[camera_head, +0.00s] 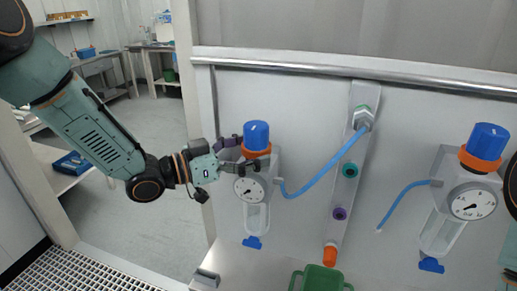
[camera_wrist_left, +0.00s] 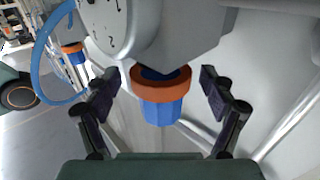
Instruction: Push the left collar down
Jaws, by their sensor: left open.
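The left collar (camera_head: 257,153) is an orange ring at the base of a blue cap (camera_head: 256,134), on top of the left wall-mounted vessel (camera_head: 257,217). My left gripper (camera_head: 246,154) reaches in from the left with its fingers spread around the collar. In the left wrist view, the collar (camera_wrist_left: 161,80) and cap (camera_wrist_left: 165,110) appear upside down between two open dark fingers (camera_wrist_left: 157,82). A gap shows on both sides, so the fingers do not clamp it. My right gripper is not in view.
A second vessel with an orange collar (camera_head: 480,159) stands at right; its blue hose (camera_head: 400,200) hangs loose. The left vessel's hose (camera_head: 335,160) runs to a port strip (camera_head: 346,180). A green container (camera_head: 321,279) sits below. Open floor lies at left.

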